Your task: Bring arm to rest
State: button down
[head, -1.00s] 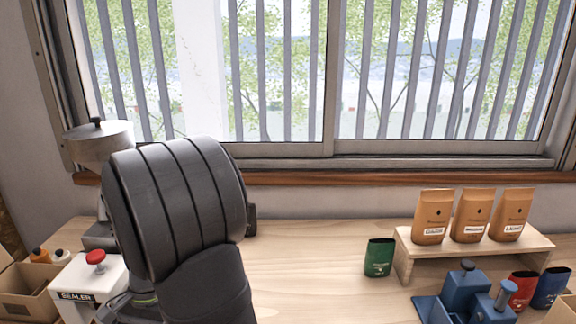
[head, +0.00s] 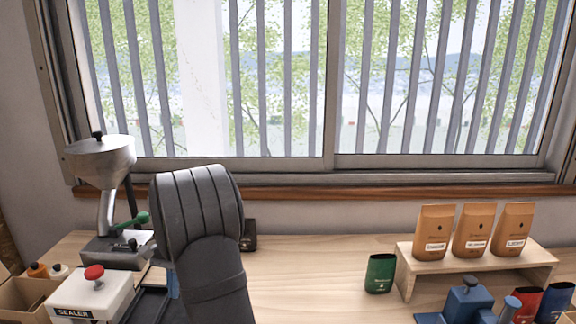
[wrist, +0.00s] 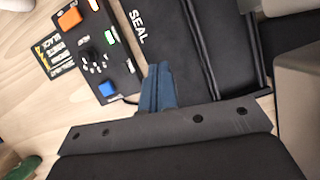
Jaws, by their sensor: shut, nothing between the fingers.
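My gripper (wrist: 158,88) shows in the wrist view as two blue fingers pressed together with nothing between them. It is above the worktop, beside a black mat marked "SEAL" (wrist: 185,45). In the head view my dark arm stands upright left of centre and hides most of the gripper.
In the head view, a grinder (head: 102,165) and a white sealer (head: 92,295) stand left of my arm. A wooden riser (head: 480,262) with brown bags and a green bag (head: 380,273) are at right.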

jog(key=v, duration=0.6)
jog(key=s+a+r+n+t, duration=0.1)
jog(key=s+r+n+t, duration=0.1)
jog(key=s+r+n, duration=0.2)
jog(key=shift+s+a+r+n+t+h, duration=0.3)
jog(key=shift+s+n+t, duration=0.1)
jog(key=shift+s+n, duration=1.1)
